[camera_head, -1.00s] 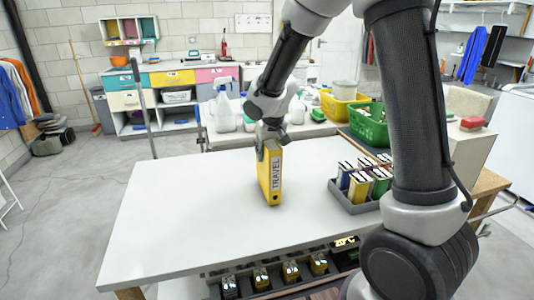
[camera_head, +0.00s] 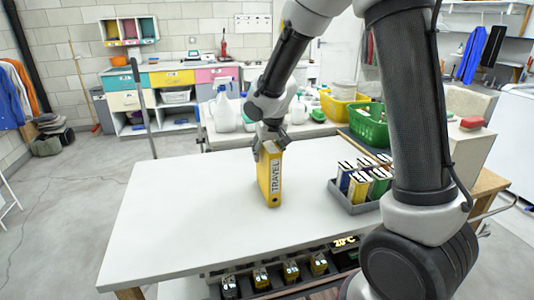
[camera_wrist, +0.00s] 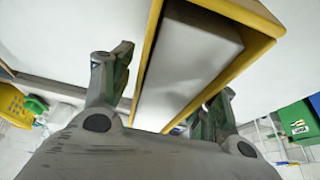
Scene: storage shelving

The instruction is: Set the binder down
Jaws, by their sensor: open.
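The yellow binder (camera_head: 270,178), marked TRAVEL on its spine, stands upright on the white table (camera_head: 180,205). My gripper (camera_head: 270,143) is above its top edge, with the fingers open on either side. In the wrist view the binder (camera_wrist: 266,22) shows its yellow covers and pale inner pages between the open fingers of my gripper (camera_wrist: 163,95). There is a gap between the left finger and the cover; contact at the right finger is hard to tell.
A grey tray (camera_head: 351,207) with several small binders stands to the right on the table. A green basket (camera_head: 371,132) and a yellow basket (camera_head: 340,108) are behind it. The left and front of the tabletop are clear.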

